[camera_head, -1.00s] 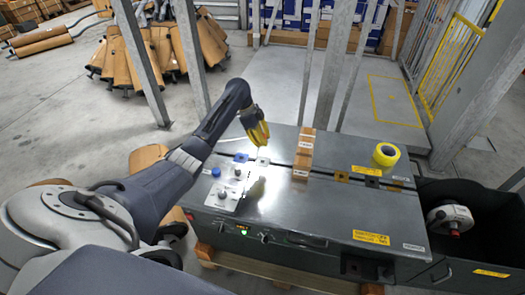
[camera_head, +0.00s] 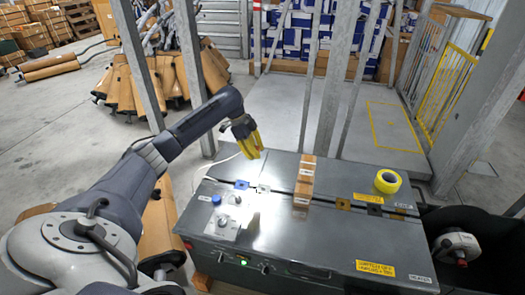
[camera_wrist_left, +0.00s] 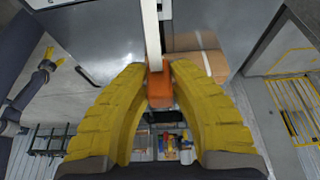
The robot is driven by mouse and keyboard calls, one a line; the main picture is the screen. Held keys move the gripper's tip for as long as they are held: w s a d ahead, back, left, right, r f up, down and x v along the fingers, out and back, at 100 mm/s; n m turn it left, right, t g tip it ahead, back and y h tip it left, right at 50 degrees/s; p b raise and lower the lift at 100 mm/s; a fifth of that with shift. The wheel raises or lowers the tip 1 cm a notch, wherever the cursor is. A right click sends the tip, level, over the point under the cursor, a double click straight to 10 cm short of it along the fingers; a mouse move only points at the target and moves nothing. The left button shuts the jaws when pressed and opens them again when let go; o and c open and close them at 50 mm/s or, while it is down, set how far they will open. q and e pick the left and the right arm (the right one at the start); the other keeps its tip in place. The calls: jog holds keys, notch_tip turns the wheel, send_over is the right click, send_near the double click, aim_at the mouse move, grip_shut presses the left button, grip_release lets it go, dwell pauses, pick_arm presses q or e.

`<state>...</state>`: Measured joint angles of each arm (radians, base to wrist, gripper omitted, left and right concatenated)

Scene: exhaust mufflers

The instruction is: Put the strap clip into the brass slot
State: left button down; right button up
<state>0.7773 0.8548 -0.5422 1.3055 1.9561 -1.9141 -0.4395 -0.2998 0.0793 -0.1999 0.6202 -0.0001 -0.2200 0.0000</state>
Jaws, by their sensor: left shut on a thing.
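My left gripper (camera_head: 252,150) has yellow ribbed fingers and hangs above the back left edge of the grey machine top (camera_head: 330,235). In the left wrist view its fingers (camera_wrist_left: 159,85) are shut on an orange-red strap clip (camera_wrist_left: 159,88), with a white strap (camera_wrist_left: 152,30) running up from it. In the head view the clip is hidden or too small to tell. The brass slot (camera_head: 343,204) is a small brass-coloured square on the machine top, right of the carton. The gripper is well left of it and apart from it. My right gripper is not in view.
A blue square (camera_head: 241,185) and a pale square (camera_head: 263,188) lie left of the carton (camera_head: 304,181). A black square (camera_head: 374,209) is right of the brass one. A yellow tape roll (camera_head: 388,181) stands behind. Grey posts (camera_head: 332,80) rise behind the machine.

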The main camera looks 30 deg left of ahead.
pick_arm(q)
jog(key=shift+w+d+f, duration=0.2)
jog(key=shift+d, duration=0.4)
jog(key=shift+w+d+f, duration=0.2)
jog(key=shift+d, duration=0.4)
send_over(346, 205)
jog(key=a, duration=0.1)
jog(key=shift+s+a+f, duration=0.1)
jog(key=shift+f, duration=2.9)
jog(key=shift+s+f, duration=0.1)
jog(key=shift+f, duration=2.85)
jog(key=shift+f, duration=0.15)
jog(key=shift+f, duration=2.25)
jog(key=shift+f, duration=0.45)
